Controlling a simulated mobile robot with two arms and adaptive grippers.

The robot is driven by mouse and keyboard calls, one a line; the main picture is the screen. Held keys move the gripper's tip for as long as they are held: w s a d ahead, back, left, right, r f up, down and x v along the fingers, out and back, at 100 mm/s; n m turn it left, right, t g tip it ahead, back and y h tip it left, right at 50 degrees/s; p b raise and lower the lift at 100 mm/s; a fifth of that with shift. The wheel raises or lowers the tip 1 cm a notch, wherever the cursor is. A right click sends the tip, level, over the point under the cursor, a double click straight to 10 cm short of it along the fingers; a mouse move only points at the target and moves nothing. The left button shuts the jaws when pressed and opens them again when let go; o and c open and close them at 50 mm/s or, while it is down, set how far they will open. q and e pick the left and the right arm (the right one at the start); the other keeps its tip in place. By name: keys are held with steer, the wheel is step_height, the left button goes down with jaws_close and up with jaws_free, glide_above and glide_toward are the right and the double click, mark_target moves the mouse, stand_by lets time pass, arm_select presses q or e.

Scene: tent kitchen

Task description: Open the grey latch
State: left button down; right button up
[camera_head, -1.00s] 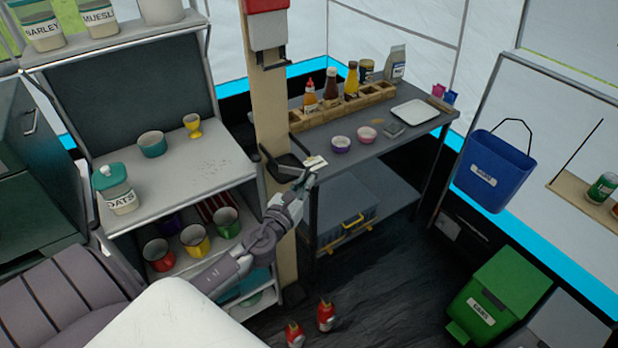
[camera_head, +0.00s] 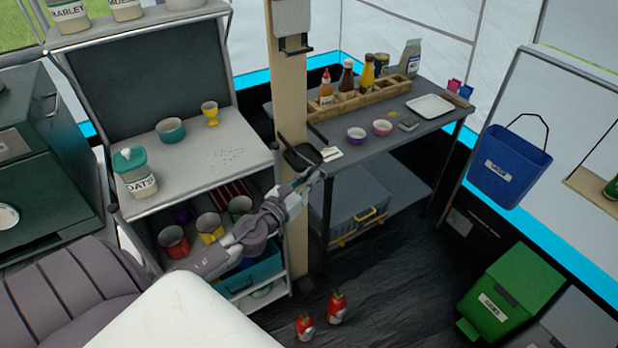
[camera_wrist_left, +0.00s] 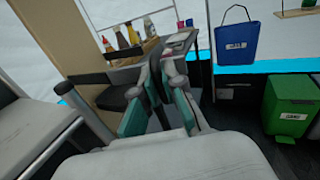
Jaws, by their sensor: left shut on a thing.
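The grey latch (camera_head: 300,157) is a dark piece on the side of the wooden post, level with the dark tabletop. In the left wrist view it shows as a dark grey bar (camera_wrist_left: 92,78) reaching from the post toward my fingers. My left gripper (camera_head: 314,176) is just below and right of it in the head view. In the left wrist view the gripper (camera_wrist_left: 158,112) has teal finger pads and is shut on the latch's end, though the fingers hide most of the contact. My right gripper is not in view.
The wooden post (camera_head: 288,100) stands between the white shelf unit (camera_head: 220,160) and the dark table (camera_head: 390,135), which carries bowls and bottles. A blue bucket (camera_head: 503,165) and green bin (camera_head: 510,290) are at right.

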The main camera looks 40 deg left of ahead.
arm_select(q)
steer(key=shift+a, duration=0.1)
steer(key=c, duration=1.5)
jaws_free()
steer(key=s, duration=1.2)
